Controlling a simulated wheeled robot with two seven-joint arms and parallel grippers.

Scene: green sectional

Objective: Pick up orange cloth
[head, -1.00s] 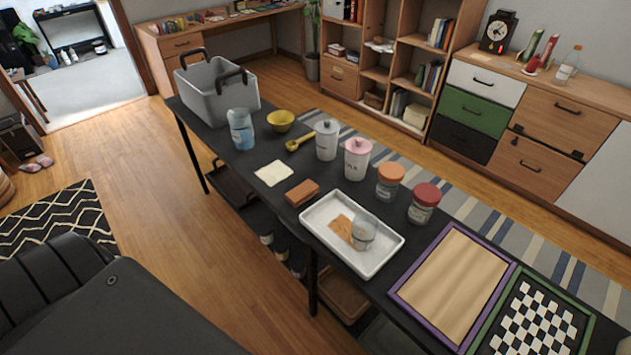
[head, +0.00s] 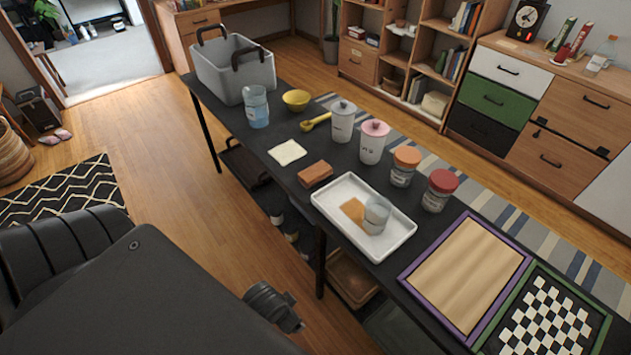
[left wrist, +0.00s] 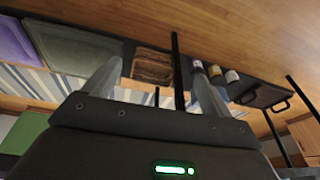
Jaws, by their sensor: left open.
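A flat orange-brown piece, which looks like the orange cloth (head: 353,209), lies in the white tray (head: 334,222) on the long dark table. A clear glass jar (head: 376,214) stands beside it in the tray and covers part of its right side in the head view. My left gripper (left wrist: 155,85) is open and empty in the left wrist view, its two pale fingers apart. A dark part of my arm shows low in the head view, in front of the table and well away from the cloth. My right gripper is in neither view.
A brown block (head: 315,174) and a cream square (head: 287,152) lie left of the tray. Lidded jars (head: 405,166) stand behind it; a purple-framed board (head: 466,272) lies to the right. A grey basket (head: 233,70) stands at the far end. A lower shelf holds a woven basket (left wrist: 153,66).

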